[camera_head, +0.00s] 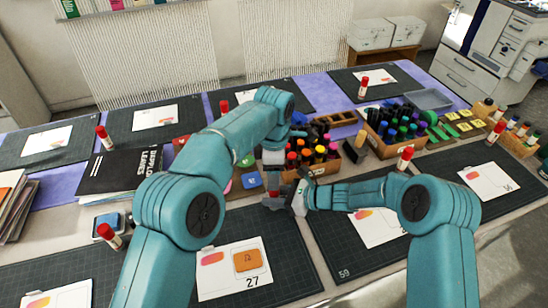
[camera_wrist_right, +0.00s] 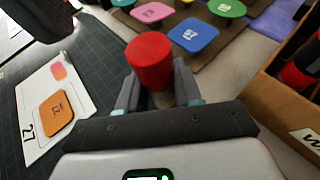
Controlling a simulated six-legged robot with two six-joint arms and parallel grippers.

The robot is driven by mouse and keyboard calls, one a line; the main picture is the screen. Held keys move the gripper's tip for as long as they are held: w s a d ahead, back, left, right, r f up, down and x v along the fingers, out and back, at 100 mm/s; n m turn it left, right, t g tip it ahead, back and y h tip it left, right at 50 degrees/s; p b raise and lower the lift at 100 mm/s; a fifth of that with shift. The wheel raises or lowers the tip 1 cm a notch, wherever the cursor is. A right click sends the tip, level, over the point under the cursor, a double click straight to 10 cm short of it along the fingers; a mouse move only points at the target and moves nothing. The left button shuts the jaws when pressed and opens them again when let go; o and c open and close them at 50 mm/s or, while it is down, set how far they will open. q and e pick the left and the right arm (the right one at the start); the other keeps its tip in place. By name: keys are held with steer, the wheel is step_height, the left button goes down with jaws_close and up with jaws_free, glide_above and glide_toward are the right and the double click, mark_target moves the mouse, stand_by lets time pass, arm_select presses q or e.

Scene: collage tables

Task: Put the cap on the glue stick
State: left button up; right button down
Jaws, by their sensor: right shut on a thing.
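My right gripper (camera_head: 275,202) is shut around the pale body of the glue stick (camera_wrist_right: 162,100), which stands between its fingers in the right wrist view. The red cap (camera_wrist_right: 150,60) sits at the top end of that body, above the fingertips, with no clear gap between them. The cap also shows as a small red patch in the head view (camera_head: 272,178). My left gripper (camera_head: 273,160) points down just behind and above it in the head view. Its fingers are too small and covered to tell whether they are open.
A card marked 27 (camera_head: 232,270) lies on a dark mat in front. A wooden box of markers (camera_head: 337,162) stands right behind my right gripper. Colored tiles (camera_wrist_right: 195,36) lie beyond the cap. Other red-capped glue sticks (camera_head: 405,158) stand about the tables.

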arm_select(q)
step_height(320, 180, up, 7)
arm_select(e)
steer(key=shift+f, duration=0.1)
arm_select(q)
steer(key=shift+f, duration=0.1)
arm_select(e)
steer(key=c, duration=0.7)
jaws_free()
steer(key=shift+d, duration=0.1)
arm_select(q)
steer(key=shift+f+b, duration=0.55)
steer(key=shift+f, duration=0.05)
arm_select(e)
steer(key=v, duration=1.6)
